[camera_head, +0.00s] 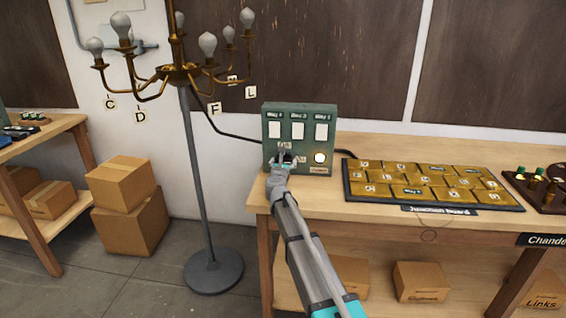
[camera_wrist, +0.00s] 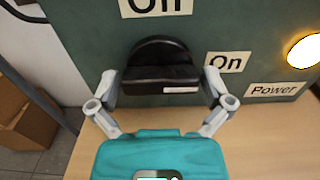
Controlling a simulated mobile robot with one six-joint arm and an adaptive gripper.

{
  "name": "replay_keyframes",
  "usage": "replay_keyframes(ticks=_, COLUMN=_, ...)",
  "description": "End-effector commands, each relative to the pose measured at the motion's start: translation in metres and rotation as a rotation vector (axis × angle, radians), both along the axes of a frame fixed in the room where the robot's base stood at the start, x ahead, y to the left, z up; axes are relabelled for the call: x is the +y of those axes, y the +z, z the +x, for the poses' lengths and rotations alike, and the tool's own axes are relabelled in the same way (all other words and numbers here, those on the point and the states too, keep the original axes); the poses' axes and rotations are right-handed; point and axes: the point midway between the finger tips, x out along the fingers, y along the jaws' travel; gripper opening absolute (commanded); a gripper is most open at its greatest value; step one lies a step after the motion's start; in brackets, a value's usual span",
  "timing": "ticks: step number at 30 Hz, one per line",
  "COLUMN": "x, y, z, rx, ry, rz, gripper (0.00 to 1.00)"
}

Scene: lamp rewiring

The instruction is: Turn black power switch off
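The black power switch (camera_wrist: 163,72) is on the front of a green control box (camera_head: 273,112). In the wrist view it has a rounded back and a wide grip bar with a small pale mark near its right end. An "Off" label (camera_wrist: 156,7) is above it and an "On" label (camera_wrist: 227,62) to its right. My gripper (camera_wrist: 161,82) is open, with one finger on each side of the switch; I cannot tell whether they touch it. In the head view my gripper (camera_head: 283,160) hides most of the switch.
A round light (camera_head: 320,158) by the "Power" label (camera_wrist: 275,90) glows. A junction board (camera_head: 430,205) lies right on the wooden table (camera_head: 370,228). A brass chandelier (camera_head: 183,75) on a stand is left of the box.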

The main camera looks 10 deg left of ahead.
Motion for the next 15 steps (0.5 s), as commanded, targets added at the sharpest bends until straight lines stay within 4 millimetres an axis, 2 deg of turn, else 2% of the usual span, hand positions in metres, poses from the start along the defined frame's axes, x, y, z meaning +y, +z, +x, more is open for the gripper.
replay_keyframes(ticks=1, x=0.0, y=0.0, z=-0.0001, rx=0.0, ry=0.0, rz=0.0, gripper=0.91)
replay_keyframes(ticks=2, x=0.0001, y=0.0, z=-0.0001, rx=0.0, ry=0.0, rz=0.0, gripper=0.85)
replay_keyframes(ticks=9, x=0.0002, y=0.0, z=-0.0001, rx=0.0, ry=0.0, rz=0.0, gripper=0.41)
replay_keyframes(ticks=15, x=0.0011, y=0.0, z=0.0, rx=0.0, ry=0.002, rz=-0.009, gripper=0.41)
